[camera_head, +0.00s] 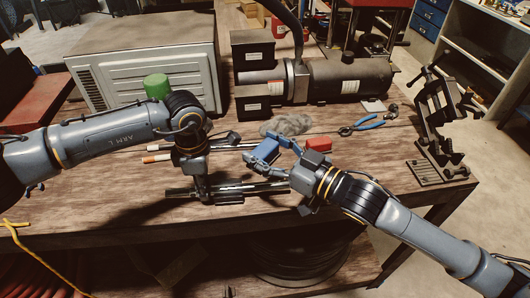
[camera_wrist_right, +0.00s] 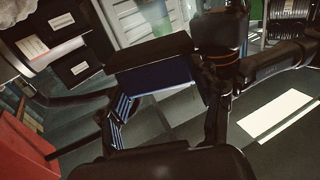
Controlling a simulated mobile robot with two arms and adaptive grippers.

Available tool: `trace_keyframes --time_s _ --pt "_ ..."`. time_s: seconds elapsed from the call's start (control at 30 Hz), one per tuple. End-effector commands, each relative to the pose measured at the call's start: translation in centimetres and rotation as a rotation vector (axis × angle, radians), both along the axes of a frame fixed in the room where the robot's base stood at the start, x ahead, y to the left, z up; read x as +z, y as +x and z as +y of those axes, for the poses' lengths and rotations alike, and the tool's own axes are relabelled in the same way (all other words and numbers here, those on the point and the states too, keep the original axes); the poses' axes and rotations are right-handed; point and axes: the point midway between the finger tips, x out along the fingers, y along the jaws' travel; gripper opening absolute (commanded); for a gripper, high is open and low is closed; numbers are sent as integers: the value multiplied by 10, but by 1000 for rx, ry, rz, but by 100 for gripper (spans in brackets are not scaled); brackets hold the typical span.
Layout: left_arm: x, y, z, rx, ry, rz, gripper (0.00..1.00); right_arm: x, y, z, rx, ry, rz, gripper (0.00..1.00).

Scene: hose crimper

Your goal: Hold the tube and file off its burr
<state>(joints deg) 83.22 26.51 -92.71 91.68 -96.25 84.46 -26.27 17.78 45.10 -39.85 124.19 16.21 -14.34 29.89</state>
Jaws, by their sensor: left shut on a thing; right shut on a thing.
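A dark metallic tube (camera_head: 264,187) lies level, low over the front of the bench. My left gripper (camera_head: 201,190) is shut on it from above, left of its middle. My right gripper (camera_head: 281,157) is shut on a blue block-like thing (camera_head: 262,153) just behind and above the tube's right part. This thing also shows dark blue between the fingers of my right gripper (camera_wrist_right: 165,112) in the right wrist view. I cannot tell whether it is the file or its handle. The burr is too small to make out.
Thin rods (camera_head: 157,158), one orange, lie behind my left gripper. Steel wool (camera_head: 286,125), a red block (camera_head: 318,144) and blue-handled pliers (camera_head: 363,125) lie further back. A crimper (camera_head: 345,80) and a metal-cased box (camera_head: 150,65) stand behind. A black stand (camera_head: 438,120) is at right.

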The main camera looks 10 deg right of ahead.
Motion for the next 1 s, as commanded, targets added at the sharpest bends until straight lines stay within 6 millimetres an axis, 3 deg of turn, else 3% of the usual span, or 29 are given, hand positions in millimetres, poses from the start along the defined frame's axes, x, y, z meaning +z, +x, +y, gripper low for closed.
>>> trace_keyframes --time_s 0.4,0.43,0.53,0.87,1.0 --pt "0 0 0 1 0 -1 0 1 0 0 1 1 -1 27" --pt "0 0 0 1 0 -1 28 1 0 0 1 1 -1 27" --pt "0 0 0 1 0 -1 49 1 0 0 1 1 -1 27" --pt "2 0 0 0 0 -1 49 1 0 0 1 2 -1 27" --pt "15 1 0 1 0 -3 49 1 0 0 1 2 -1 27"
